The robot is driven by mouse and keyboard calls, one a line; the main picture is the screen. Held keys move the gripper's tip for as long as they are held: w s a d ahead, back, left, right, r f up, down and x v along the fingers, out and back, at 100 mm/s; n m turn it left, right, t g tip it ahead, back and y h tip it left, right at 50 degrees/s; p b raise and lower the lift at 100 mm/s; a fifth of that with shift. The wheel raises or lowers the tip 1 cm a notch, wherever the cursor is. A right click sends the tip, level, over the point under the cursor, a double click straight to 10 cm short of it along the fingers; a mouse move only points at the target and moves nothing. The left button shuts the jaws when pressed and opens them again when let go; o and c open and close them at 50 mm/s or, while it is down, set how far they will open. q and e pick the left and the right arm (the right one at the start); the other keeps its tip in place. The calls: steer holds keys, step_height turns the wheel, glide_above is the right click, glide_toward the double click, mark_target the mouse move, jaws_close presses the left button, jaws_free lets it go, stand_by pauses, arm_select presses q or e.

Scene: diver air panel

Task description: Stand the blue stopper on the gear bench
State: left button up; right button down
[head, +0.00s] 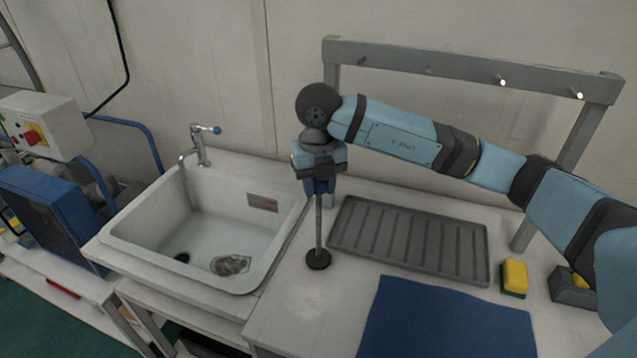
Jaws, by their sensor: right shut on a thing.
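My right gripper (321,188) points down and is shut on the top of the blue stopper, whose blue upper end is mostly hidden between the fingers. Its thin grey rod (319,225) hangs upright below and ends in a dark round disc (318,260). The disc appears over the left part of the pale gear bench (290,310), just right of the sink. I cannot tell whether the disc touches the bench top. My left gripper is not in view.
A white sink (130,237) with a tap (200,146) stands left. A grey ribbed tray (410,238), a blue mat (445,325) and a yellow sponge (514,277) lie on the bench. A grey rail (460,65) rises behind. Bare bench shows left of the mat.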

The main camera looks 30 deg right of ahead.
steer(key=shift+f, duration=0.15)
steer(key=shift+c, duration=0.8)
jaws_free()
steer(key=shift+r+p, duration=2.3)
steer(key=shift+r, duration=2.2)
